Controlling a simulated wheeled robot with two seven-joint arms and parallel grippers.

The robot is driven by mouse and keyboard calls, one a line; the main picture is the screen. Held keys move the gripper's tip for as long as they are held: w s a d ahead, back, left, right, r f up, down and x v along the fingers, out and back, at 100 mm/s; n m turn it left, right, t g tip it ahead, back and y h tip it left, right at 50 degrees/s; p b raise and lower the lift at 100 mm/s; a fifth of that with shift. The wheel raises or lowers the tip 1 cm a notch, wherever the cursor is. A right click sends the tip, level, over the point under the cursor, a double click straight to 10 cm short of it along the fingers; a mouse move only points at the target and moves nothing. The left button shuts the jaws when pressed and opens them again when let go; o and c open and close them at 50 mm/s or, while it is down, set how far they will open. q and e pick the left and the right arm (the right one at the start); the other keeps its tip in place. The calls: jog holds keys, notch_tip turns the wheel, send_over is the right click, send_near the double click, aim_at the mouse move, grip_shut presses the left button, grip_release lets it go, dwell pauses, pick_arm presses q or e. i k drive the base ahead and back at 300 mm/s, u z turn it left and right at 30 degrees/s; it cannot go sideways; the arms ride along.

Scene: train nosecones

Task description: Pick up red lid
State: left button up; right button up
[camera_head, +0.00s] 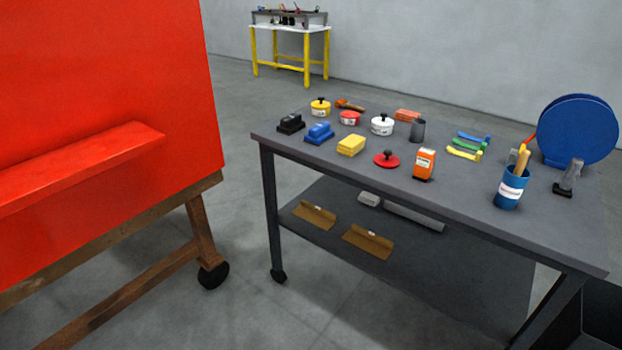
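The red lid (386,159) is a flat round disc with a dark knob on top. It lies on the grey table (330,168) near its front edge, between a yellow block (351,145) on its left and an orange box (424,163) on its right. A red pot (350,117) stands behind it to the left and shows a dark top. Neither of my grippers is in view.
A white pot (382,125), a yellow pot (320,107), a blue block (319,133) and a blue cup (510,188) with tools share the table. A large red panel (100,90) on a wheeled wooden frame stands at left. Floor between them is clear.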

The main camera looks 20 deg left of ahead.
aim_at(387, 159)
jog(key=z, duration=0.55)
jog(key=k, duration=0.25)
jog(key=u, duration=2)
jog(key=i, duration=0.8)
jog(key=z, duration=0.25)
